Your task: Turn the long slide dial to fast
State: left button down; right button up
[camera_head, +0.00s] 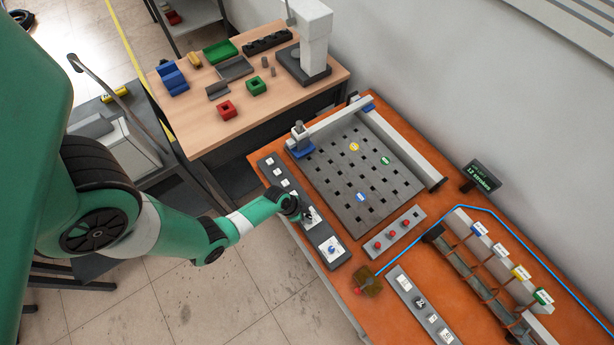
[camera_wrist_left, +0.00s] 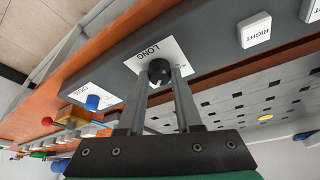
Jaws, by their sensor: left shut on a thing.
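The long slide dial (camera_wrist_left: 158,72) is a dark round knob on a white plate marked LONG, seen in the left wrist view. Its other markings are partly hidden by my fingers. In the head view the white plate (camera_head: 313,219) shows beside the gripper, and the knob is mostly covered. My left gripper (camera_head: 303,212) reaches the grey control strip from the left. In the left wrist view its two fingers (camera_wrist_left: 158,80) stand on either side of the knob and are shut on it. The knob's pointing direction cannot be told. My right gripper is not in view.
A blue knob (camera_wrist_left: 95,102) on another white plate sits close by on the same strip (camera_wrist_left: 205,45). A white RIGHT button (camera_wrist_left: 254,30) is on its other side. The perforated grey plate (camera_head: 335,182) lies beside the strip on the orange table (camera_head: 385,262).

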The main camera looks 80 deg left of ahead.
pick_arm(q)
jog(key=shift+a+m+h, duration=0.1)
jog(key=shift+m+h, duration=0.3)
jog(key=shift+m, duration=0.6)
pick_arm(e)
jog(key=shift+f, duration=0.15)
pick_arm(q)
jog(key=c, duration=0.6)
grip_release()
